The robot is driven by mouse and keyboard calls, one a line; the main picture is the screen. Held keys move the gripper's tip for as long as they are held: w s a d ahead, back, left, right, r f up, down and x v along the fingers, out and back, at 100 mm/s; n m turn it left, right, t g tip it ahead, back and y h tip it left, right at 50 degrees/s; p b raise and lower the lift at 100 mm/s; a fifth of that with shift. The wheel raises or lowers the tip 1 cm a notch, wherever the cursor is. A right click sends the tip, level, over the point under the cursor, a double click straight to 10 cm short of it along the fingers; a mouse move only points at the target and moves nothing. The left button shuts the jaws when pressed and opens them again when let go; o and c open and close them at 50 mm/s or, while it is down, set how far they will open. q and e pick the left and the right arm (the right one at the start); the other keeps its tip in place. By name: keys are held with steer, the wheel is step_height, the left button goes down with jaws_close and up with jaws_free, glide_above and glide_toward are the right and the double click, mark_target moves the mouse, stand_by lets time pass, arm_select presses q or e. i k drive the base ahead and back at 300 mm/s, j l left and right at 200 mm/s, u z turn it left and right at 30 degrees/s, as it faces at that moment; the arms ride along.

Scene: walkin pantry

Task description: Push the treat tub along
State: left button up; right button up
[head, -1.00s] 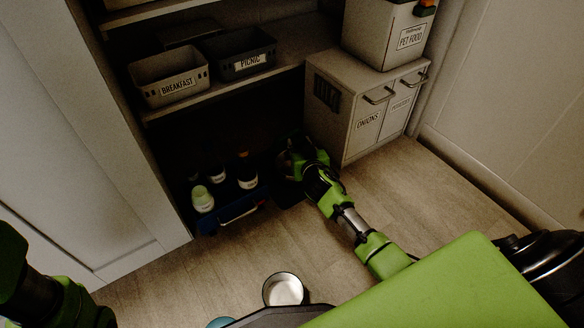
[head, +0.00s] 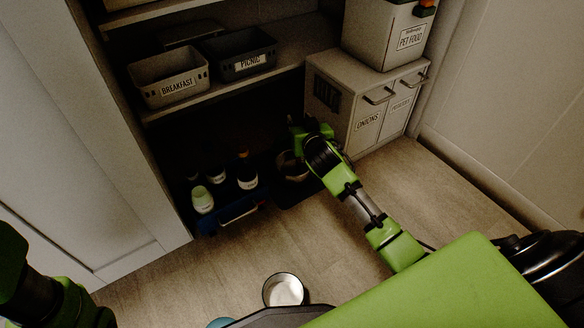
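A dim, rounded tub (head: 292,168), which looks like the treat tub, sits low in the shadow under the shelf, left of the onions cabinet. No label on it is readable. My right arm reaches in from the lower right, and my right gripper (head: 303,132) is at the tub's far right side, partly hidden by its own wrist. I cannot tell whether its fingers are open or touch the tub. My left arm shows at the lower left edge, but its gripper is out of view.
A blue crate (head: 241,211) with several bottles stands left of the tub. The onions cabinet (head: 358,131) is close on the right, with a pet food bin (head: 384,38) on top. A shelf (head: 222,88) overhangs.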

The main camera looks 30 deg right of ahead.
mark_target(281, 290)
steer(key=k+j, duration=0.2)
steer(key=k, duration=0.3)
steer(key=k+j, duration=0.2)
steer(key=k, duration=0.25)
steer(key=k+j, duration=0.15)
steer(key=k, duration=0.35)
